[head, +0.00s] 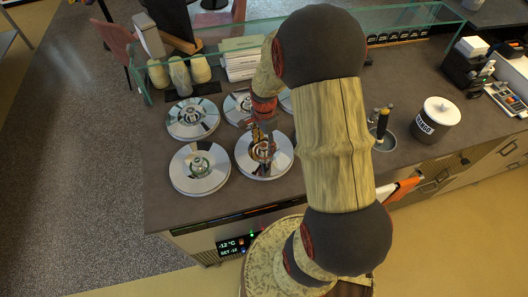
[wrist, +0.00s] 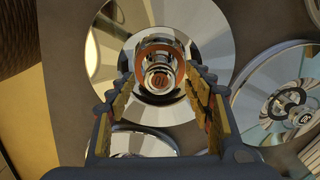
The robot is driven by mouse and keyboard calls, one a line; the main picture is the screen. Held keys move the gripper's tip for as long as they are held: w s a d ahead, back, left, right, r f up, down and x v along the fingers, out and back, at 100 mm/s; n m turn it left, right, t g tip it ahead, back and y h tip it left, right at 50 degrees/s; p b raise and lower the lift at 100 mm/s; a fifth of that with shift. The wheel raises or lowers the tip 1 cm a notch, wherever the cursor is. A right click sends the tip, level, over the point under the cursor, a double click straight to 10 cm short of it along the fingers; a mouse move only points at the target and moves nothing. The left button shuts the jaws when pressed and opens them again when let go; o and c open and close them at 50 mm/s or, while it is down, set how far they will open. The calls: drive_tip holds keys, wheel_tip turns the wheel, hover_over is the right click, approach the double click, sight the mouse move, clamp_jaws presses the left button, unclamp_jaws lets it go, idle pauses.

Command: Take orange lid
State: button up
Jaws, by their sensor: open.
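A round silver lid (wrist: 212,38) with an orange ring around its shiny knob (wrist: 160,78) fills the upper middle of the wrist view. In the head view my gripper (head: 263,146) is over the front lid (head: 284,163) nearest my arm. My gripper (wrist: 160,72) is open, with one finger on each side of the knob in the wrist view. I cannot tell whether the fingers touch the knob.
Other silver lids lie close by: front left (head: 199,168), back left (head: 193,118) and back middle (head: 237,108), partly behind my arm. A glass guard (head: 222,55) runs along the back. A white-lidded pot (head: 435,116) and a scoop well (head: 383,142) stand right.

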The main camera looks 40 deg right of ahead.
drive_tip(key=shift+c, duration=1.1)
drive_tip(key=c, duration=1.1)
clamp_jaws()
